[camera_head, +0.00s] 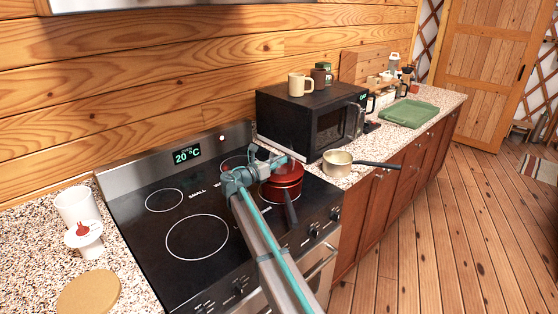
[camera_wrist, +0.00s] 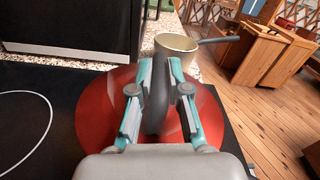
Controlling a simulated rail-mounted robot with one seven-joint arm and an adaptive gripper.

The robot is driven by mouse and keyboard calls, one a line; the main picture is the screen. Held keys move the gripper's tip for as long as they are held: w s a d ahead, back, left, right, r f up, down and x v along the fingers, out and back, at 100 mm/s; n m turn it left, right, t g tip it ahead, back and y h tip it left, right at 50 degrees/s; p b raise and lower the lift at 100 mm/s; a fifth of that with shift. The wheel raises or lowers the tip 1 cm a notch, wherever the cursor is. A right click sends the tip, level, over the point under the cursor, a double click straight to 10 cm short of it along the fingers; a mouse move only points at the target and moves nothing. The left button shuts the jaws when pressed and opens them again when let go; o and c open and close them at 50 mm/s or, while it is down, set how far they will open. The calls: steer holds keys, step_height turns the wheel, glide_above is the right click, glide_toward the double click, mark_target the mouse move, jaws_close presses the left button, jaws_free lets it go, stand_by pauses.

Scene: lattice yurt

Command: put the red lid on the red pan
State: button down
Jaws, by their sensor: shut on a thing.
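The red pan (camera_head: 282,190) stands on the right part of the black cooktop, its dark handle pointing toward the front edge. My gripper (camera_head: 284,161) is above it and is shut on the dark knob of the red lid (camera_wrist: 97,118). In the wrist view, the fingers of my gripper (camera_wrist: 159,78) grip the knob from both sides. The lid's red disc spreads out below and beside them and hides the pan in that view. In the head view the lid is over the pan, partly hidden by my gripper. I cannot tell whether it touches the rim.
A cream saucepan (camera_head: 338,163) with a dark handle stands on the counter right of the stove. A black microwave (camera_head: 290,115) is behind it, with a mug (camera_head: 300,84) on top. The left cooktop (camera_head: 140,215) is clear. A white canister (camera_head: 77,206) stands at left.

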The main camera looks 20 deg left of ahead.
steer(key=shift+f, duration=0.4)
steer(key=shift+f, duration=0.15)
steer(key=c, duration=1.1)
jaws_free()
steer(key=shift+c, duration=0.2)
steer(key=shift+r, duration=0.35)
steer(key=shift+s+r, duration=0.2)
steer(key=b+v, duration=0.3)
steer(key=v, duration=0.8)
steer(key=shift+s+a, duration=0.2)
steer(key=shift+s, duration=0.1)
